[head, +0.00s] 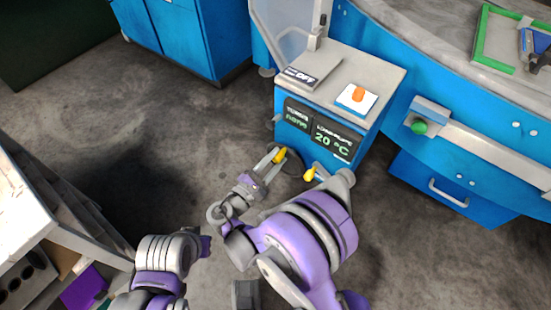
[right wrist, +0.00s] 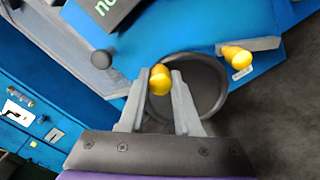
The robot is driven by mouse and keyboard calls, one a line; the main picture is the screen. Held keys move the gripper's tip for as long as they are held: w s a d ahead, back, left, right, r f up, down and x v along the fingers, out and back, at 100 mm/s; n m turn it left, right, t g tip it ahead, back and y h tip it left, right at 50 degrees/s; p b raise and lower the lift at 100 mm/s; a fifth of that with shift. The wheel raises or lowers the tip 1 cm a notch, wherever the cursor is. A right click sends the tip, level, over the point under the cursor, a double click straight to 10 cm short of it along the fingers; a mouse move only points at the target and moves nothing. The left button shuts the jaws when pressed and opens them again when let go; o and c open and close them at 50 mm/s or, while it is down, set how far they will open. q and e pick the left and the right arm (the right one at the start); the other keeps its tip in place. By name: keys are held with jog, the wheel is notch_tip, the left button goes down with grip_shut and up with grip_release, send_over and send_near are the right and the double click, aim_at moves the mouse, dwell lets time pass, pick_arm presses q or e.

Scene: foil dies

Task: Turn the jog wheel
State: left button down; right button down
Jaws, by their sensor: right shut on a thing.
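The jog wheel is a dark round wheel (right wrist: 208,82) on the front of the blue machine, with a yellow knob (right wrist: 160,84) near its rim. In the head view the wheel (head: 297,160) is partly hidden, and the yellow knob (head: 281,156) shows at my fingertips. My right gripper (head: 276,157) is shut on the yellow knob; in the right wrist view its two fingers (right wrist: 159,78) stand on either side of it.
A display (head: 333,141) reading 20 °C is above. An orange button (head: 358,94) is on top. Grey floor lies open at left.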

aim_at(300, 169)
jog(key=shift+d, duration=0.1)
dwell(0.8)
jog(key=m, duration=0.1)
jog(key=s+d+m, duration=0.1)
jog(key=m, duration=0.1)
jog(key=m+b, duration=0.1)
jog(key=shift+s+d+f+m, duration=0.15)
jog(key=shift+d+f+m, duration=0.15)
jog(key=shift+d, duration=0.1)
jog(key=m, duration=0.1)
jog(key=s+d+f+m+b, duration=0.1)
jog(key=m, duration=0.1)
jog(key=shift+d+m, duration=0.25)
jog(key=shift+m, duration=0.05)
jog(key=m, duration=0.1)
jog(key=d+f+m+b, duration=0.1)
jog(key=m, duration=0.1)
jog(key=shift+s+f+b, duration=0.2)
jog(key=shift+s+b, duration=0.1)
jog(key=shift+s, duration=0.1)
jog(key=shift+s+d+f+m+b, duration=0.15)
jog(key=shift+f+m+b, duration=0.2)
jog(key=shift+m, duration=0.55)
jog(key=shift+s+d+f+m+b, duration=0.15)
jog(key=shift+f+m, duration=0.25)
jog(key=shift+m, duration=0.5)
jog(key=shift+w, duration=0.1)
jog(key=c, duration=0.6)
grip_release()
